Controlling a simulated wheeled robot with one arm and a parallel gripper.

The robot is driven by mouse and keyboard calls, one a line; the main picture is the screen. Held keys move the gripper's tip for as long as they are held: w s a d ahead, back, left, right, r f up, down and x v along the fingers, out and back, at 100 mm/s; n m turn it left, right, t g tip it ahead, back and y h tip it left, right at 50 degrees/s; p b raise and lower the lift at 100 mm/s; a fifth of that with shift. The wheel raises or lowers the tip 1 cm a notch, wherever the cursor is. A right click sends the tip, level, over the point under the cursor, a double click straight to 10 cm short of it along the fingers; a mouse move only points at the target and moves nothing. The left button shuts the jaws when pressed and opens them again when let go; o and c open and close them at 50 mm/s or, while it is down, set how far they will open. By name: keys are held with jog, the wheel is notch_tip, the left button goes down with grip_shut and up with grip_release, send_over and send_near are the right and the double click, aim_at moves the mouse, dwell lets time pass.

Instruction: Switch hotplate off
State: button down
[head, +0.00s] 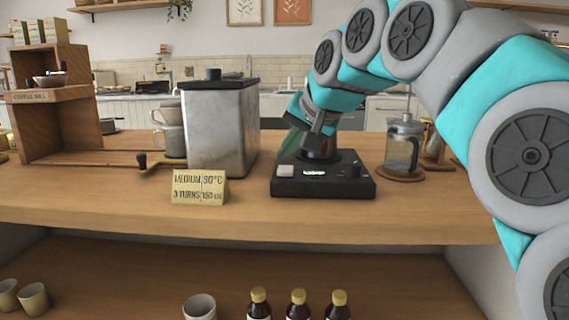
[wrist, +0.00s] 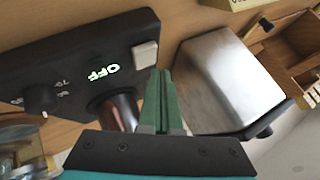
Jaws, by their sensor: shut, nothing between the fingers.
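The hotplate is a black box (head: 322,188) on the wooden counter, and it also fills the upper left of the wrist view (wrist: 75,45). Its front carries a white button (head: 286,171), a display (head: 313,172) and a knob (head: 353,170). In the wrist view the display (wrist: 101,70) shows OFF in green letters. The white button (wrist: 145,54) is just beyond my fingertips there. My gripper (wrist: 159,78) is shut and empty, its green fingers pointing at the button's side; contact cannot be told. In the head view my gripper (head: 286,155) is over the hotplate's left back part.
A metal canister (head: 217,130) stands left of the hotplate. A yellow sign (head: 200,187) is in front of it. A glass press (head: 403,148) stands on a coaster to the right. A reddish-brown vessel (wrist: 124,112) is close beside my fingers. The counter's front strip is clear.

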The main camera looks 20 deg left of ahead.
aim_at(288, 170)
jog(key=shift+r, duration=0.15)
notch_tip(288, 170, up, 4)
jog(key=p, duration=0.3)
jog(key=shift+r, duration=0.95)
